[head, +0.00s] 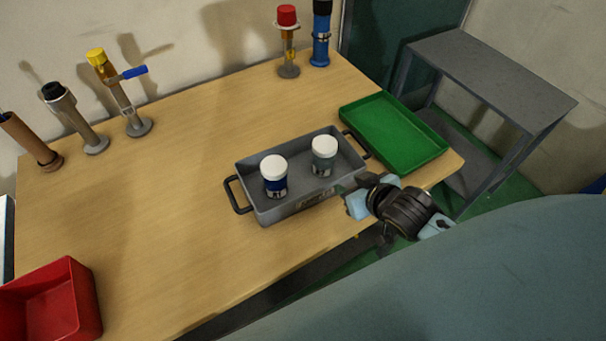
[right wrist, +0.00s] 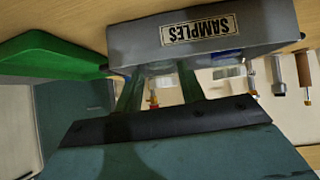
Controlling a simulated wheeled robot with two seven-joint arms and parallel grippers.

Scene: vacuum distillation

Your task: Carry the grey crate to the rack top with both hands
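The grey crate (head: 290,208) stands on the wooden table with a black handle at each end. The left handle (head: 236,196) and right handle (head: 358,144) are both free. Two white-capped jars, one blue (head: 276,183) and one grey-green (head: 323,162), stand in it. The rack top (head: 490,80) is a bare grey surface at the right. My right gripper (head: 362,192) is near the crate's front right corner, empty. In the right wrist view its fingers look apart, below the crate's SAMPLES label (right wrist: 198,30); contact cannot be told. My left gripper is out of view.
A green tray (head: 430,147) lies right of the crate, close to its right handle. A red bin (head: 80,300) is at the lower left. Several capped glass columns, including a red-capped one (head: 288,45), stand along the back edge.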

